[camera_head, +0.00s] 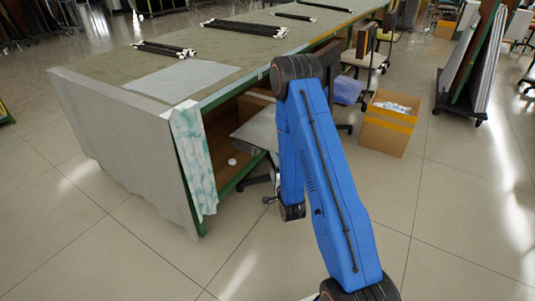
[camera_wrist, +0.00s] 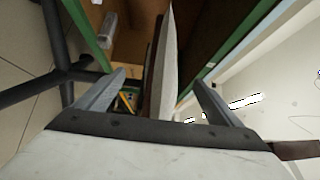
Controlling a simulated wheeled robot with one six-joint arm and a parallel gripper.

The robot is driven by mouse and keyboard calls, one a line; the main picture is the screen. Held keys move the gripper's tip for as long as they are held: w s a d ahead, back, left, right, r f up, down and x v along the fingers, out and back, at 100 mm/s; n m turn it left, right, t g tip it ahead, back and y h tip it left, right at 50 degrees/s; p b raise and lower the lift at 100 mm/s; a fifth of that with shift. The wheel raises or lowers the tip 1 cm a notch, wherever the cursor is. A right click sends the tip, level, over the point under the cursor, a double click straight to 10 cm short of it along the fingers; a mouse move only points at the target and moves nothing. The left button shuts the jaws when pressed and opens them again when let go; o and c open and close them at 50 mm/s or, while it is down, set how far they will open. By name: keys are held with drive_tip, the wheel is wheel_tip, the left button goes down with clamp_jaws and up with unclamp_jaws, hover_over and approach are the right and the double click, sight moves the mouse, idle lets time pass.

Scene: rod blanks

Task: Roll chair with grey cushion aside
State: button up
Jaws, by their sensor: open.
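The chair with the grey cushion (camera_head: 262,130) stands partly under the near end of the long workbench, left of my blue arm. My arm hides part of it. In the wrist view, the cushion (camera_wrist: 169,60) shows nearly edge-on as a pale grey slab with a dark brown side. My gripper (camera_wrist: 160,79) is open, with one finger on each side of the cushion's edge. I cannot tell whether either finger touches it. Dark legs, probably the chair's base (camera_wrist: 58,78), show at the left of the wrist view. My gripper is not clearly visible in the head view.
The workbench (camera_head: 110,85) carries several bundles of black rods (camera_head: 165,49) and a grey sheet. A cloth (camera_head: 195,155) hangs at its near corner. A cardboard box (camera_head: 388,125) stands right of my arm, with more chairs behind.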

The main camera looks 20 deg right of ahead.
sight(264, 146)
drive_tip(key=w, duration=0.5)
drive_tip(key=w+d, duration=0.1)
drive_tip(key=w, duration=0.9)
drive_tip(key=shift+w+d, duration=0.2)
drive_tip(key=shift+w, duration=0.15)
drive_tip(key=c, duration=2.2)
drive_tip(key=shift+o, duration=0.2)
drive_tip(key=shift+s+a, duration=0.1)
drive_tip(key=shift+s, duration=0.05)
